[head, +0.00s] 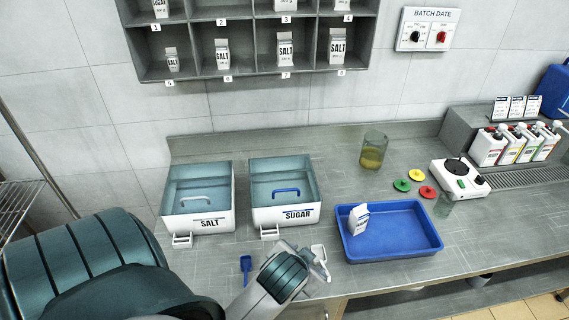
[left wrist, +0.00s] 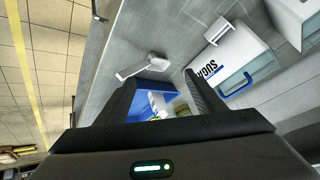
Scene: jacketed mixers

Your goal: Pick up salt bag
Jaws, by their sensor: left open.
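Several white salt bags stand in the lower row of the wall shelf, in compartments 5 (head: 173,62), 6 (head: 223,56), 7 (head: 285,52) and 8 (head: 337,49). Another white bag (head: 358,221) stands in the blue tray (head: 408,248); its small label is not readable. My left gripper (head: 318,264) is over the counter's front edge, left of the tray and below the shelf, apart from all bags. In the left wrist view its open fingers (left wrist: 163,93) have nothing between them; part of the blue tray (left wrist: 150,104) shows beyond. My right gripper is not in view.
A salt bin (head: 208,226) and a sugar bin (head: 262,215) stand on the counter left of the tray. A blue scoop (head: 246,264) lies in front. A glass jar (head: 373,150), coloured discs (head: 402,185) and a white device (head: 455,178) are to the right.

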